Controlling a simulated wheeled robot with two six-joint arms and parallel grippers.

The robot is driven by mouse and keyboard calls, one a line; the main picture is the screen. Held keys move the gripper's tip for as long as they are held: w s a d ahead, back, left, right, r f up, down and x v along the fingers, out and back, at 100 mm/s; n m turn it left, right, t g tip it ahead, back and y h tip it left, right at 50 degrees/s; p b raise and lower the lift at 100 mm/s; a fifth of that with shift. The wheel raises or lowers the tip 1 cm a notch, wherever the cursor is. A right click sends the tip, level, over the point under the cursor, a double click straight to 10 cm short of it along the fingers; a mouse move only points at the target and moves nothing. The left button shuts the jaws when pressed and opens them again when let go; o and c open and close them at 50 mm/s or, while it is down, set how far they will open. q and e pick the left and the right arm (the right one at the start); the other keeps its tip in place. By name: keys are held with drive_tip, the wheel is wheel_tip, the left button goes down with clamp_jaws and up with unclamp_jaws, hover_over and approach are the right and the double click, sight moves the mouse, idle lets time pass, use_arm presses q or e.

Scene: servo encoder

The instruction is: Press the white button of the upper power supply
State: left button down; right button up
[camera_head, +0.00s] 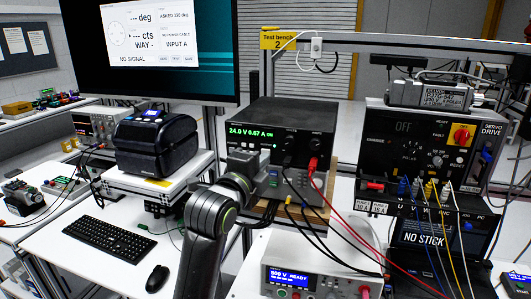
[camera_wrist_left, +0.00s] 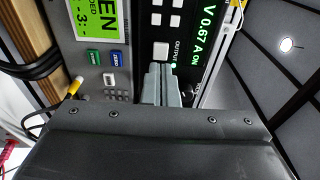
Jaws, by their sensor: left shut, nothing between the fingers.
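The upper power supply (camera_head: 292,112) is a black box with a green readout of 24.0 V, 0.67 A, ON. In the left wrist view its face stands sideways, with a large white button (camera_wrist_left: 161,50) beside the word OUTPUT. A green light glows near that label. My left gripper (camera_wrist_left: 158,70) is shut and empty, its fingertips right at the near edge of the white button. I cannot tell whether they touch it. In the head view the left gripper (camera_head: 247,168) is in front of the power supply's lower left. My right gripper is in neither view.
A lower unit with a yellow-green display (camera_wrist_left: 98,18) and green, blue and white buttons sits beside the supply. Red and black cables (camera_head: 335,215) hang from the supply's right side. A printer (camera_head: 155,142) stands left and a servo drive (camera_head: 418,150) right.

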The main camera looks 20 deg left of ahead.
use_arm(q)
drive_tip(key=s+p, duration=0.1)
drive_tip(key=s, duration=0.6)
drive_tip(key=shift+s, duration=0.3)
drive_tip(key=shift+w+a, duration=0.1)
idle(0.5)
